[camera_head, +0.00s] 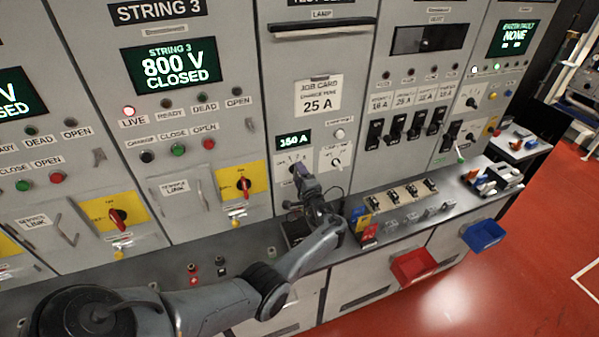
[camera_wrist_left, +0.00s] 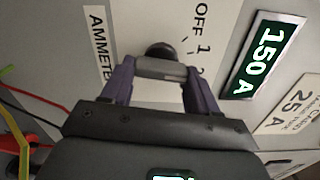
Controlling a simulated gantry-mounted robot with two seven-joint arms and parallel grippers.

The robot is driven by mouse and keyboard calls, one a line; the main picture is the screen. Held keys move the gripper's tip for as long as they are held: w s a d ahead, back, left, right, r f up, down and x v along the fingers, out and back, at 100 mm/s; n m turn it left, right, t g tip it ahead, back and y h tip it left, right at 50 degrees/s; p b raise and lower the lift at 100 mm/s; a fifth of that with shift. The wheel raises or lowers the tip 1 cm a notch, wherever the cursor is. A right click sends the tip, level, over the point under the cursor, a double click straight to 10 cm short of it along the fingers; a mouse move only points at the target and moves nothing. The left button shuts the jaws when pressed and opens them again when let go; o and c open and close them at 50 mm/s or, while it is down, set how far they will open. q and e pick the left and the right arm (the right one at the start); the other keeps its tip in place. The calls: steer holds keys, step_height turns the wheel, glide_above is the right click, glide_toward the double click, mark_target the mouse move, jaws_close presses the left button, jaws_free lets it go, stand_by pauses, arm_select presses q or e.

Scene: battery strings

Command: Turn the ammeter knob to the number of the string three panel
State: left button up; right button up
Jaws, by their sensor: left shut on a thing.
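The ammeter knob (camera_wrist_left: 160,50) is a dark round knob on a white plate lettered AMMETER, OFF, 1 and a partly covered 2. My left gripper (camera_wrist_left: 158,72) has its purple fingers on both sides of it, shut on it. Its pointer direction is hidden by the fingers. In the head view the left gripper (camera_head: 299,172) covers the knob. The display (camera_wrist_left: 262,55) beside the plate reads 150 A. The string three panel screen (camera_head: 170,65) reads STRING 3, 800 V, CLOSED. My right gripper is in neither view.
A job card (camera_head: 318,95) reading 25 A is above the ammeter. Another knob (camera_head: 335,161) is just right of it. Red-handled switches (camera_head: 243,184) are to the left. The bench ledge holds fuses (camera_head: 408,192) and tools. Red (camera_head: 413,266) and blue (camera_head: 483,236) bins hang in front.

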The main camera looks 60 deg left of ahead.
arm_select(q)
steer(key=m+p, duration=0.1)
steer(key=m, duration=0.6)
steer(key=shift+s+f+m+p, duration=0.1)
steer(key=shift+m+p, duration=0.2)
stand_by(0.4)
steer(key=o, duration=1.1)
steer(key=shift+c, duration=0.2)
steer(key=p+v, duration=0.3)
steer(key=v, duration=0.8)
